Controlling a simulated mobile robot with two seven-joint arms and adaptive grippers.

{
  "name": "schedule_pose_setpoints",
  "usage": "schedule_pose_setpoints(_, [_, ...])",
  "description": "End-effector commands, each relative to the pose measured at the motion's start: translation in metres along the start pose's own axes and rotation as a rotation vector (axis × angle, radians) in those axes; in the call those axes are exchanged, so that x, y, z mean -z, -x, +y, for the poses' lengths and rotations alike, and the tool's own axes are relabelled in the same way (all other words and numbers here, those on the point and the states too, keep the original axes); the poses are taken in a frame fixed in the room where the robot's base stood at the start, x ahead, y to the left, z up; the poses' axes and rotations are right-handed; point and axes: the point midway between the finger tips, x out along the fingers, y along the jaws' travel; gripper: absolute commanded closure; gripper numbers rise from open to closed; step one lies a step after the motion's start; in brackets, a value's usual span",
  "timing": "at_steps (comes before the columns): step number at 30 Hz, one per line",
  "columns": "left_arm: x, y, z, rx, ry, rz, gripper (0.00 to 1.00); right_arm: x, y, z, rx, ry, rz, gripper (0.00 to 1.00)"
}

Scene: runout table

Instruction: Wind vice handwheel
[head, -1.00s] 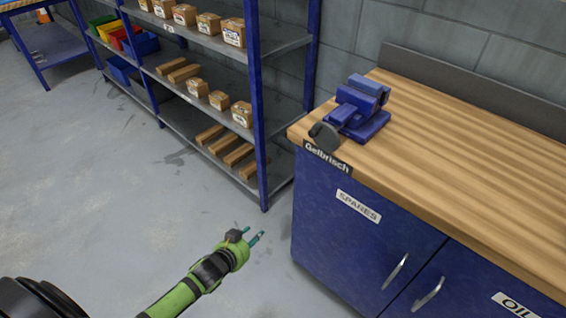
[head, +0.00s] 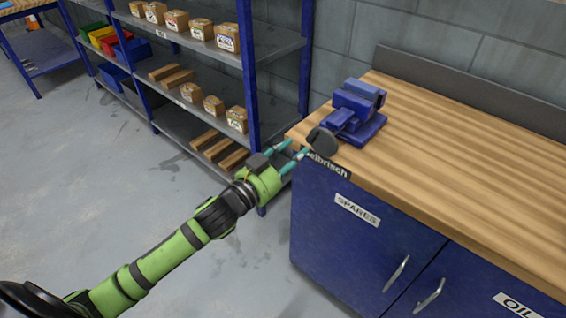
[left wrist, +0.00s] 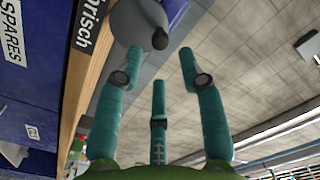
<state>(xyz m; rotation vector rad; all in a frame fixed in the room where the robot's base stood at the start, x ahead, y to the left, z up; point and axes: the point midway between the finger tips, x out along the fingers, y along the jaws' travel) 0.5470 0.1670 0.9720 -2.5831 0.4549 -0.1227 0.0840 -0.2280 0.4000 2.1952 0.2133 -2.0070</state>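The blue vice (head: 356,112) sits on the near left corner of the wooden bench top. Its dark grey handwheel (head: 323,144) faces out over the bench's front edge. My left gripper (head: 294,150) is open, its teal fingers pointing at the handwheel from the left, with nothing between them. In the left wrist view the fingers (left wrist: 160,85) are spread, and the grey handwheel (left wrist: 135,28) with its dark knob (left wrist: 160,40) lies beyond their tips, toward the upper left. I cannot tell whether a fingertip touches the wheel. My right gripper is not in view.
The wooden bench top (head: 470,170) is clear right of the vice. A blue cabinet (head: 350,250) stands below it. A blue-framed shelf (head: 247,90) with boxes and wooden blocks stands behind my left gripper. The grey floor (head: 110,190) is open at left.

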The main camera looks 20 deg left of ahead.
Motion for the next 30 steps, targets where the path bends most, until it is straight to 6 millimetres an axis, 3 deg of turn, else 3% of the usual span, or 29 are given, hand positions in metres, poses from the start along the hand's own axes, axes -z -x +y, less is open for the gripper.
schedule_pose_setpoints(9, [0.001,-0.037,-0.001,0.001,0.001,0.000,0.61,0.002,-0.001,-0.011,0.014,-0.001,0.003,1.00])
schedule_pose_setpoints(17, [0.000,-0.051,0.000,0.000,-0.008,-0.001,0.61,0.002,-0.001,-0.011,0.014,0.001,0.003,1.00])
schedule_pose_setpoints(20, [0.002,-0.053,-0.002,-0.001,-0.146,-0.002,0.61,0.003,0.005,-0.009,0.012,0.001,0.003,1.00])
schedule_pose_setpoints(24, [0.002,-0.053,-0.002,-0.002,-0.465,-0.001,0.61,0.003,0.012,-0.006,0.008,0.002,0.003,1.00])
schedule_pose_setpoints(30, [0.001,-0.053,-0.001,-0.001,-0.713,-0.001,0.61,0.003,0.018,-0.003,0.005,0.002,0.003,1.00])
